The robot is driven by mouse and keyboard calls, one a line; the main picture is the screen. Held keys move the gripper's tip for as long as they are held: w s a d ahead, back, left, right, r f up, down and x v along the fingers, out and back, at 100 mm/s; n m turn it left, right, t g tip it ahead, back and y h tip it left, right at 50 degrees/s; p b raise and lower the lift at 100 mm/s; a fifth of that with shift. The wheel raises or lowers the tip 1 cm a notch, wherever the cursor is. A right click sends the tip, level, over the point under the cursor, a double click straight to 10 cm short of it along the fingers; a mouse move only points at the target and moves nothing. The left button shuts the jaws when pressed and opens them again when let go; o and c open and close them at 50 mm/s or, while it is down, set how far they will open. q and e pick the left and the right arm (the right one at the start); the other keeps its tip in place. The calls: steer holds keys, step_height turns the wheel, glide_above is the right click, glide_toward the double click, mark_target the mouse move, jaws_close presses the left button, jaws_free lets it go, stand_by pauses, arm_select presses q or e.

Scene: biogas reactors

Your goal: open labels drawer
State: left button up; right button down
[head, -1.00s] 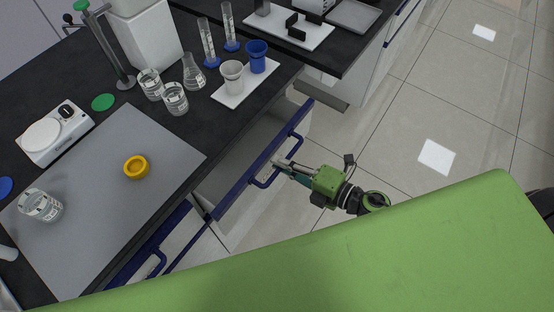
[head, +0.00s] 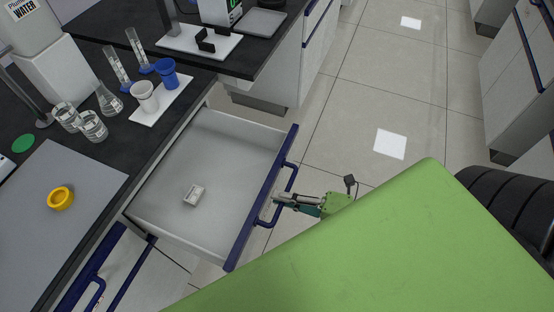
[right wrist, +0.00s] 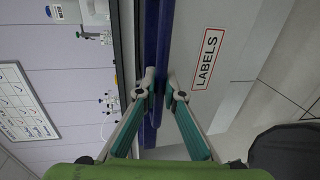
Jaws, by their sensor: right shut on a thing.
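The labels drawer (head: 226,150) stands pulled well out from under the dark bench in the head view. Its inside is pale grey, and a small white object (head: 193,195) lies on its floor. Its blue front edge carries a blue handle (head: 290,180). My right gripper (head: 277,200) is shut on that handle from the floor side. In the right wrist view the gripper's fingertips (right wrist: 160,88) close on the blue handle bar (right wrist: 159,45), beside a sign reading LABELS (right wrist: 207,59) on the drawer front. My left gripper is not in view.
Tiled floor (head: 345,130) lies open to the right of the drawer.

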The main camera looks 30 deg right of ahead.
steer(key=shift+s+d, duration=0.2)
steer(key=shift+s, duration=0.05)
steer(key=c, duration=2.2)
jaws_free()
steer(key=shift+o, duration=0.2)
steer(key=v, duration=1.2)
steer(key=shift+f, duration=0.1)
